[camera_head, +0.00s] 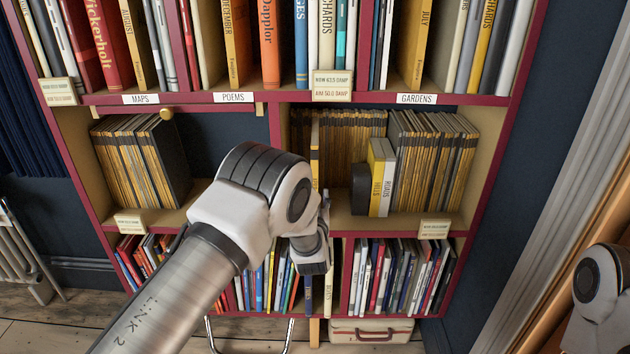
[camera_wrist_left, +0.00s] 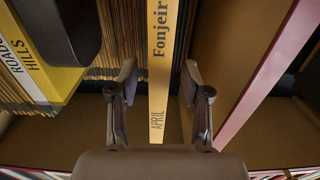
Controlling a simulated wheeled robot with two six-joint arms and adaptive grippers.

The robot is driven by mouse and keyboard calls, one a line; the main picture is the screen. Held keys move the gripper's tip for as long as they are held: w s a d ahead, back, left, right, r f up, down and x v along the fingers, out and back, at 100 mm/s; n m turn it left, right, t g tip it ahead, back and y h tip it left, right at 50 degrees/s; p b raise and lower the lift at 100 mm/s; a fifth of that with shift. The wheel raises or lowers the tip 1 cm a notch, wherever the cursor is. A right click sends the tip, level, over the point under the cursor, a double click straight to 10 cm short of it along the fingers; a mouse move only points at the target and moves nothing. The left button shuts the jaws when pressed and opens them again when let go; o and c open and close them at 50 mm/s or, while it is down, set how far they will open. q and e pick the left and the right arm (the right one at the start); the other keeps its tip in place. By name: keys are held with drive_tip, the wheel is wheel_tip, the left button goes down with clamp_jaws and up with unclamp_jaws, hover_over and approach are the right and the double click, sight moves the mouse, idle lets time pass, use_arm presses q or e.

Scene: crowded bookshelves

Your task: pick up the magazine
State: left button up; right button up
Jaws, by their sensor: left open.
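The magazine with a yellow spine (camera_wrist_left: 160,95) reading "Fonjeir" and "APRIL" stands upright in the middle shelf bay. Its upper spine shows in the head view (camera_head: 315,150); my arm hides the lower part. My left gripper (camera_wrist_left: 159,78) is open, with one finger on each side of the spine in the left wrist view. Gaps show between the spine and both fingers. My right gripper is out of view; only part of my right arm shows at the right edge.
A black block (camera_head: 360,188) and yellow-and-white volumes (camera_head: 381,178) reading "ROADS" and "HILLS" stand right of the magazine in the head view. Packed magazines (camera_head: 430,160) fill the bay's right part. A red upright (camera_wrist_left: 275,75) is close to one finger.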

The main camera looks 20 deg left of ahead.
use_arm(q)
drive_tip(key=x, duration=0.4)
drive_tip(key=shift+w+b, duration=0.4)
clamp_jaws()
drive_tip(key=shift+r, duration=0.1)
wheel_tip(320, 180, up, 7)
drive_tip(key=p, duration=0.6)
drive_tip(key=a+p+v, duration=0.1)
drive_tip(key=p+v, duration=0.5)
drive_tip(key=v, duration=1.4)
drive_tip(key=shift+s+a+p, duration=0.3)
drive_tip(key=shift+p, duration=0.1)
